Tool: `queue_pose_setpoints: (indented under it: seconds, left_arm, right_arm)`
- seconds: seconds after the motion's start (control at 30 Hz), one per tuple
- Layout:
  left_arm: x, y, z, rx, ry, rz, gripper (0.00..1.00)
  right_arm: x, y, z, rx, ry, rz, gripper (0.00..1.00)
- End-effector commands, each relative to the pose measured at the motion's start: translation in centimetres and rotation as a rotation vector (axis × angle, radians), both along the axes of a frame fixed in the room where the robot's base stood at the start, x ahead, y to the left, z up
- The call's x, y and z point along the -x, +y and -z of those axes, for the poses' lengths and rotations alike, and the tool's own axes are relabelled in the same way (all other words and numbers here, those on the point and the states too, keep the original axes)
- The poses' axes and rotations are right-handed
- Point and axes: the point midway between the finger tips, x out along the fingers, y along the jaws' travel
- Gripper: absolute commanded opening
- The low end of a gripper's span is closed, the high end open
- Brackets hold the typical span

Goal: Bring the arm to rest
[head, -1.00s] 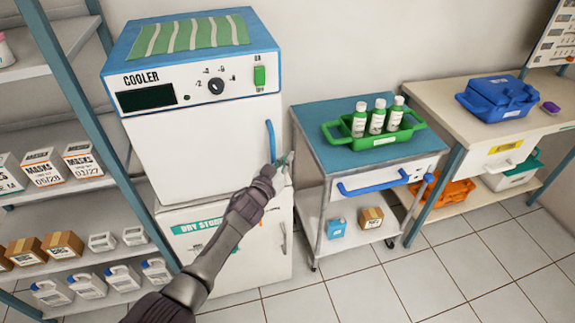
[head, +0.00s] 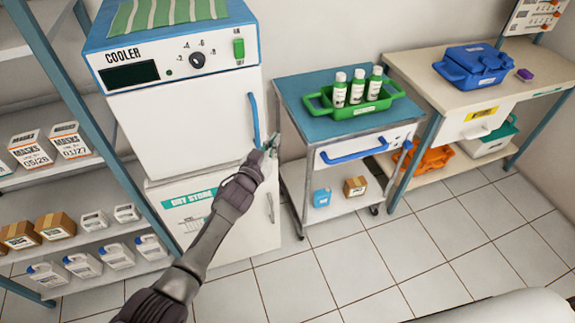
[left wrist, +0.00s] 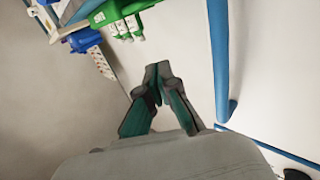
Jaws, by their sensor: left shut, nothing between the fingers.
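My left arm reaches up from the bottom of the head view. Its gripper (head: 270,145) is at the lower end of the cooler's blue door handle (head: 254,119), near the door's right edge. In the left wrist view the left gripper (left wrist: 157,70) has its fingertips together with nothing between them. The blue handle (left wrist: 219,60) runs beside it on the right, apart from the fingers. The cooler door (head: 185,122) looks shut. My right gripper is not in view.
A blue-topped cart (head: 291,92) with a green tray (head: 318,108) of bottles stands right of the cooler. A shelf rack (head: 85,110) stands at the left. A bench (head: 412,69) with a blue case (head: 474,63) is at the right. The tiled floor (head: 440,245) in front is clear.

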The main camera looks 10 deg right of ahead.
Motion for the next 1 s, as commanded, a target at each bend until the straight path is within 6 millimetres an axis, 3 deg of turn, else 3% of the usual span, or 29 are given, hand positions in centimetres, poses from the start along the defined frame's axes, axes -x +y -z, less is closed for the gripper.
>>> queue_pose_setpoints:
  seconds: [0.17,0.4,0.77,0.87,0.97,1.0]
  left_arm:
    - [3.3,-0.6,0.1,0.002,0.002,0.003,0.0]
    - [7.2,-1.3,0.3,0.003,0.002,0.004,0.0]
    - [8.6,-1.4,0.5,-0.001,0.007,0.002,0.0]
    - [8.8,-0.6,2.5,-0.019,0.043,-0.015,0.0]
    - [9.5,1.5,7.2,-0.059,0.129,-0.054,0.0]
    - [10.2,2.6,9.7,-0.082,0.174,-0.074,0.0]
  right_arm:
    - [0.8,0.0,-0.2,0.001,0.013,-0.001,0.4]
    - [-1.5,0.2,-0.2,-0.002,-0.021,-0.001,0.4]
    - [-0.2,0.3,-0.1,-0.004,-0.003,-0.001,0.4]
    - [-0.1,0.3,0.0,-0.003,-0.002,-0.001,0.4]
    - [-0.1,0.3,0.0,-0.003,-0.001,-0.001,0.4]
    - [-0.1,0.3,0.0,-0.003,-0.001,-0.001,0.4]
